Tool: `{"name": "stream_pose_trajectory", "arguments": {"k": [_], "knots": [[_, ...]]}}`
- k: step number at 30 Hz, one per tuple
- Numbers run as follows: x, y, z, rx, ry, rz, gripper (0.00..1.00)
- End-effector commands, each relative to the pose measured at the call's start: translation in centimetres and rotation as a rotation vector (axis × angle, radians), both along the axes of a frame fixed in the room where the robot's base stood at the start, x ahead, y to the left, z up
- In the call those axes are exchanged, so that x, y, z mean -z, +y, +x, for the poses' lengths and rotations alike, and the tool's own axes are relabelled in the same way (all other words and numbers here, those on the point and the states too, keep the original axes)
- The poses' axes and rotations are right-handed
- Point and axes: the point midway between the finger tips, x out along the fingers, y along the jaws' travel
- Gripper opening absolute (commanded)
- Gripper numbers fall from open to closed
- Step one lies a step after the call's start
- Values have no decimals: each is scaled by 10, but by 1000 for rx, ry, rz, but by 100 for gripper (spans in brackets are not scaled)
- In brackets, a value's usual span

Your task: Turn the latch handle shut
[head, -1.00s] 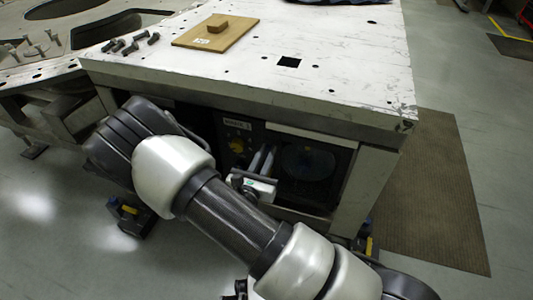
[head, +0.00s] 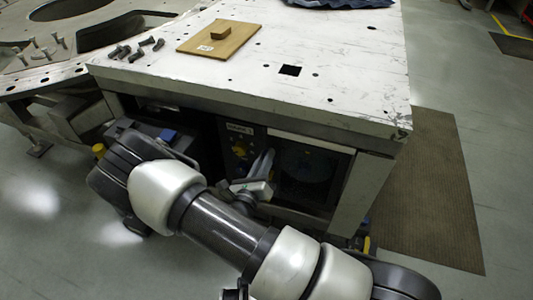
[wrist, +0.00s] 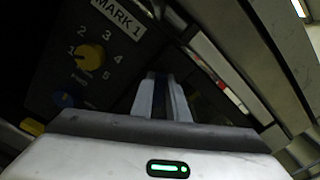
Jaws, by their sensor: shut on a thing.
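My gripper (head: 264,160) is at the front of the dark cabinet panel under the table, to the left of a dark window. In the wrist view its two pale fingers (wrist: 163,95) point at the panel and are shut on a narrow dark piece between them. That piece appears to be the latch handle (wrist: 176,105); most of it is hidden by the fingers and the gripper body. How far the handle is turned cannot be told.
A yellow knob (wrist: 90,57) with numbers sits left of the fingers, below a MARK 1 label (wrist: 118,13). The white tabletop (head: 340,75) overhangs the panel and bears a wooden board (head: 212,44) and several bolts (head: 125,50). Open floor lies right, with a brown mat (head: 430,190).

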Motion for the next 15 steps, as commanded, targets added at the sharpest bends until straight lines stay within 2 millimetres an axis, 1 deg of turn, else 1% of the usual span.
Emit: {"name": "stream_pose_trajectory", "arguments": {"k": [15], "knots": [[4, 4, 1, 0, 187, -454, 0]]}}
